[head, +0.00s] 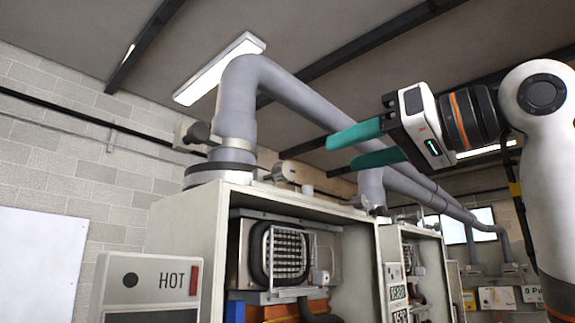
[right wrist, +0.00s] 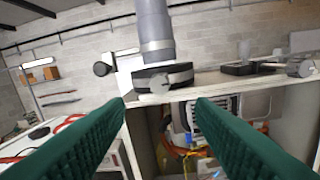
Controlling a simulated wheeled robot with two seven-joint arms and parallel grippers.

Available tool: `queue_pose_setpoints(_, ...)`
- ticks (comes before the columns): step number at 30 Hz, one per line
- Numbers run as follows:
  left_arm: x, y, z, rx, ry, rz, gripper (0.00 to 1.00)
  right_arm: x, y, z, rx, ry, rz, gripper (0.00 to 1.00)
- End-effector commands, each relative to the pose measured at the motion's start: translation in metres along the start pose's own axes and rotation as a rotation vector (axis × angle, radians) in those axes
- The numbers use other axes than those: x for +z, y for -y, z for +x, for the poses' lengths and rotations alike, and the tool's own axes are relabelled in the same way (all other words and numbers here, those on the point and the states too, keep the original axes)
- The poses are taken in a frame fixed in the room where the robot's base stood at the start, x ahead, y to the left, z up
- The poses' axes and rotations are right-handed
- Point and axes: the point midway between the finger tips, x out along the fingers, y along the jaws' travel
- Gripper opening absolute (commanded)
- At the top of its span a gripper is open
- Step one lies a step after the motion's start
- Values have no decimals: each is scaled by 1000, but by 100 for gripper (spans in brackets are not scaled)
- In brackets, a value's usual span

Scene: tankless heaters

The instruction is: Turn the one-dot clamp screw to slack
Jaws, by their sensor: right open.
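No dot mark is readable on any screw, so I cannot tell which is the one-dot clamp screw. A black clamp collar (head: 220,172) rings the grey flue pipe (head: 237,105) on the near heater cabinet. In the right wrist view the collar (right wrist: 178,72) bears a pale round screw head (right wrist: 158,84) on its front. My right gripper (head: 338,152) is open and empty, in the air to the right of the pipe in the head view. In the right wrist view its fingertips (right wrist: 161,102) frame the collar, apart from it. My left gripper is not in view.
A dark knob (head: 200,132) sticks out left of the pipe. A pale round fitting (head: 284,171) sits on the cabinet top. The open cabinet (head: 185,225) shows a heater core (head: 286,255). A panel marked HOT (head: 150,285) stands at front left. More cabinets stand behind.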

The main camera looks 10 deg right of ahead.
Motion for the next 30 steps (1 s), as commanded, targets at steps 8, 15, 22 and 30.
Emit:
queue_pose_setpoints(8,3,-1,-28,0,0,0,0,3,-1,56,0,-4,-1,50)
queue_pose_setpoints(15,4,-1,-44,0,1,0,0,2,-1,95,1,-3,-1,50)
queue_pose_setpoints(22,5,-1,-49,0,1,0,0,0,0,109,0,0,-2,50)
queue_pose_setpoints(30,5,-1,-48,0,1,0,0,-1,0,110,0,0,-2,46)
